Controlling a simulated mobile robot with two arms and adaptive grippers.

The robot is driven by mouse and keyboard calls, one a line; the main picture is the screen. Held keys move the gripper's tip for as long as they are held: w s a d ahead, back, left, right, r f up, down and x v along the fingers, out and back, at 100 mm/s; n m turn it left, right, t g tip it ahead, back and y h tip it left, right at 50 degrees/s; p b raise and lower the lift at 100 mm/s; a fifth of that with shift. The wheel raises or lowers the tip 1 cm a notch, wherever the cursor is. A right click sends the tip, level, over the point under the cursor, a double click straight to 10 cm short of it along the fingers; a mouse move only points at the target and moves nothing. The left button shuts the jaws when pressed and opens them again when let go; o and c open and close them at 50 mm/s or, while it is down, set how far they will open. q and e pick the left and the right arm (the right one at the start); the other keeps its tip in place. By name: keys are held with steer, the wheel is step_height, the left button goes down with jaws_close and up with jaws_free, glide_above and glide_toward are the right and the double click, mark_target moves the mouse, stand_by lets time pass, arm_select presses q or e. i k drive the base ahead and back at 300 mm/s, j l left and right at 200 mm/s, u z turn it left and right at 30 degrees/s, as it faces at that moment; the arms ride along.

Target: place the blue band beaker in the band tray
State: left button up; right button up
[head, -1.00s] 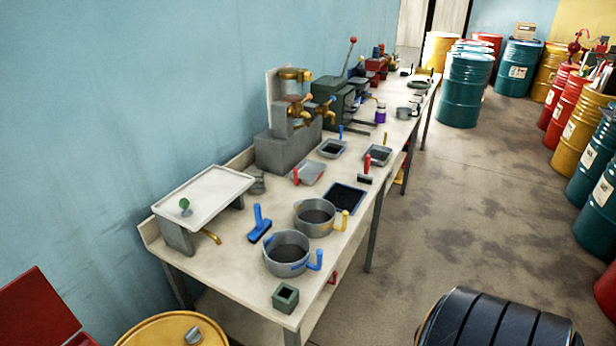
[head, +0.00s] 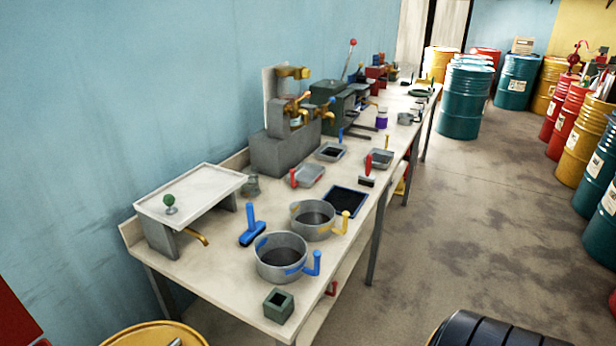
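The blue band beaker (head: 281,262) is a round grey pot with blue marks and a blue upright handle. It stands upright near the front end of the long bench. Several trays are on the bench: a white raised tray (head: 205,186), a dark blue-rimmed tray (head: 366,204), a grey tray with a red handle (head: 308,178) and a dark tray with a blue handle (head: 331,153). I cannot tell which is the band tray. Neither of my grippers is in the head view.
A similar pot with a yellow handle (head: 313,222) stands just behind the beaker. A blue scraper-like tool (head: 252,226) and a green square block (head: 278,305) are close by. A yellow drum (head: 152,336) and a black ribbed object (head: 490,333) flank the bench end. Floor right of the bench is open.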

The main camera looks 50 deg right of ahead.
mark_target(306, 177)
steer(key=i+l, duration=0.15)
steer(key=l, duration=0.5)
steer(key=i+l, duration=0.15)
steer(key=l, duration=0.5)
steer(key=i+l, duration=0.15)
steer(key=l, duration=0.5)
steer(key=i+l, duration=0.2)
steer(key=l, duration=0.4)
steer(key=i+l, duration=0.15)
steer(key=l, duration=0.5)
steer(key=i+l+u, duration=0.1)
steer(key=l, duration=0.55)
steer(key=i+l, duration=0.15)
steer(key=l, duration=0.5)
steer(key=i+l, duration=0.15)
steer(key=l, duration=0.5)
